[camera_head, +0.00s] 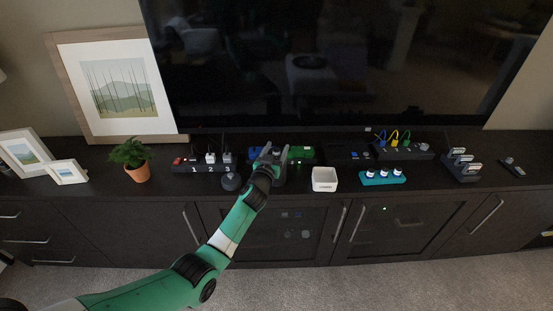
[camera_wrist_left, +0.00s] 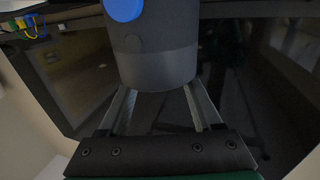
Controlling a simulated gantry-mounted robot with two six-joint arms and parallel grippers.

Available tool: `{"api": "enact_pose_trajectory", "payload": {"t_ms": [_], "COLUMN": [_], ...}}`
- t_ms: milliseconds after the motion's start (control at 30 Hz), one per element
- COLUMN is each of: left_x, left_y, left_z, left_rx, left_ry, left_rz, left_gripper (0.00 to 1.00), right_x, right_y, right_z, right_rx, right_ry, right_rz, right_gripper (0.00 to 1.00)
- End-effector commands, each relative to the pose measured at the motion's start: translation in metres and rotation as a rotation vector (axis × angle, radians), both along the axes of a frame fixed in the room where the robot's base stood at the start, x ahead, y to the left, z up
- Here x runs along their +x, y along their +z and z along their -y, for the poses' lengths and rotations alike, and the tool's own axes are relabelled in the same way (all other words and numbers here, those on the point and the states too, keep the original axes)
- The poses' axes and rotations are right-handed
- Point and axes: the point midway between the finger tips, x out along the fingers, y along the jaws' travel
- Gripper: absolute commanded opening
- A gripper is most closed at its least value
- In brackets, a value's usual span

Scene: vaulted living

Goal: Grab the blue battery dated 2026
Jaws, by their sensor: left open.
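My left gripper (camera_head: 275,150) reaches over the cabinet top from the front left. Its fingers are spread over the middle of a long low holder at the back. Blue pieces (camera_head: 255,152) show just left of the fingers and a green piece (camera_head: 301,153) just right of them. No date is readable, so I cannot tell which blue thing is the 2026 battery. In the left wrist view the fingers (camera_wrist_left: 160,106) are apart, their tips hidden by a large dark grey rounded body with a blue disc; I cannot tell what it is. The right gripper is not in view.
A white box (camera_head: 325,180) stands right of the gripper. A teal strip (camera_head: 383,180) with white-topped plugs lies farther right. A numbered dark power strip (camera_head: 203,167) and a potted plant (camera_head: 132,158) stand left. A large television (camera_head: 330,60) rises close behind.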

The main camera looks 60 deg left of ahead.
Motion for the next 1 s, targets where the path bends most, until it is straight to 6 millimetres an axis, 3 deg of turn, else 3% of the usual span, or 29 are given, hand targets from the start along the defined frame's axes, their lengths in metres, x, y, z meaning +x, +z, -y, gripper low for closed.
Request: {"api": "enact_pose_trajectory", "payload": {"t_ms": [200,567,1000], "left_x": [0.0008,0.0006,0.0006], "left_y": [0.0006,0.0004,0.0038], "left_z": [-0.0009,-0.0007,-0.0007], "left_rx": [0.000,-0.001,0.000], "left_ry": [0.000,0.000,0.000], "left_rz": [0.000,-0.001,0.000], "left_gripper": [0.66,0.01,0.00], "right_x": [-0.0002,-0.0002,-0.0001], "right_y": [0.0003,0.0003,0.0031], "right_z": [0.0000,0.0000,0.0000], "right_rx": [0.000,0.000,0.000], "right_ry": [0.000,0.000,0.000], "right_rz": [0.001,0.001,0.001], "right_gripper": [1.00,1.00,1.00]}}
